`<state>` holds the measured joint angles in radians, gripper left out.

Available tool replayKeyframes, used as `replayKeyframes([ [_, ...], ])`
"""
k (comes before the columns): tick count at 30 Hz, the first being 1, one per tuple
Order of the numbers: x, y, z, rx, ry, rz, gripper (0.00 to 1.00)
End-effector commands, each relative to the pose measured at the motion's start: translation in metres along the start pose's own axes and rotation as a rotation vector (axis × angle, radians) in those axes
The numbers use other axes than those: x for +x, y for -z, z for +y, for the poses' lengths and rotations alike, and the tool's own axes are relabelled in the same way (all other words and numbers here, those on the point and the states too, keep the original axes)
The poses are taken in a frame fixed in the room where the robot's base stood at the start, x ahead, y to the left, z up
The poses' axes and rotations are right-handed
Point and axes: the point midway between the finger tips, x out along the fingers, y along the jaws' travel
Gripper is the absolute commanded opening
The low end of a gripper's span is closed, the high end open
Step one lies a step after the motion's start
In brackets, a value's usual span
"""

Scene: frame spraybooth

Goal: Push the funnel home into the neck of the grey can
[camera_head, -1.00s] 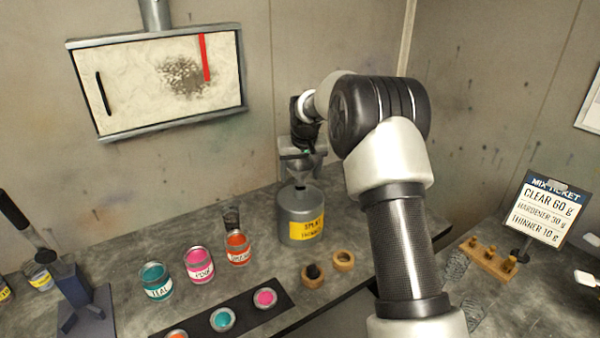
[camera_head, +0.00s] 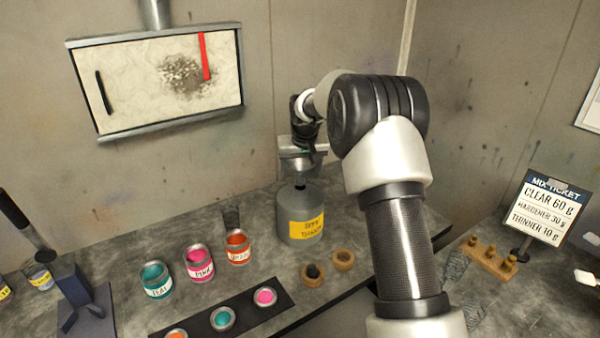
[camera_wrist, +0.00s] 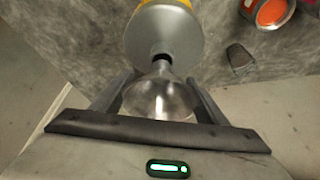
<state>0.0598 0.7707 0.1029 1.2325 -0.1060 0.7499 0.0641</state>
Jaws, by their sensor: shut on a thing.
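The grey can (camera_head: 291,212) with a yellow label stands on the bench in the head view. It also shows at the top of the wrist view (camera_wrist: 165,36). My gripper (camera_head: 302,158) is above the can. In the wrist view, my gripper (camera_wrist: 160,88) is shut on the clear grey funnel (camera_wrist: 160,100), with a finger on each side of its wide part. The funnel's narrow end points at the can's dark neck opening and meets it in the picture. How deep the spout sits is hidden. In the head view my gripper hides most of the funnel.
A mix ticket sign (camera_head: 542,210) stands at right.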

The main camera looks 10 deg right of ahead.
Motion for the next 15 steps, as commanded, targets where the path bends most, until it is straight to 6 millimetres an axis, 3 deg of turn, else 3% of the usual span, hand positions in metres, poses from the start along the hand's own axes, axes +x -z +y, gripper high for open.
replayKeyframes([
  [15,0.0060,-0.0024,-0.0002,0.000,0.000,0.000,0.45],
])
